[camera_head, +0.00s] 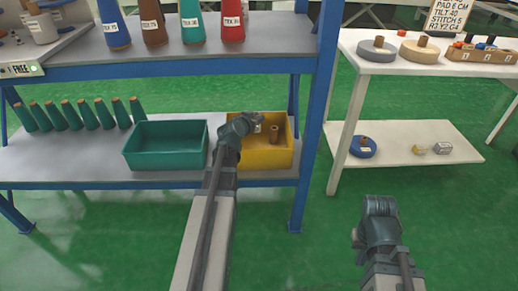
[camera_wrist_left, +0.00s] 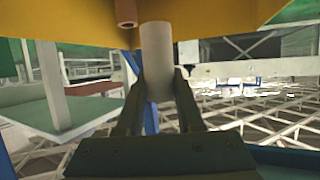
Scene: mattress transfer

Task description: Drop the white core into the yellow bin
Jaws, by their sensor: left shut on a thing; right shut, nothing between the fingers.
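The yellow bin (camera_head: 268,158) stands on the lower shelf and shows as a yellow surface across the top of the left wrist view (camera_wrist_left: 210,18). My left gripper (camera_head: 252,121) is at the bin, over its left part. In the left wrist view its fingers (camera_wrist_left: 158,88) are shut on the white core (camera_wrist_left: 156,55), a plain pale cylinder. In the head view the gripper mostly hides the core. A brown core (camera_head: 274,134) is in the bin, right of the gripper. My right gripper (camera_head: 380,207) is shut and empty, low over the green floor.
A teal bin (camera_head: 165,163) stands left of the yellow bin, with several green cones (camera_head: 80,115) further left. A blue post (camera_head: 315,110) rises just right of the yellow bin. A white table (camera_head: 405,165) with a low shelf stands at right.

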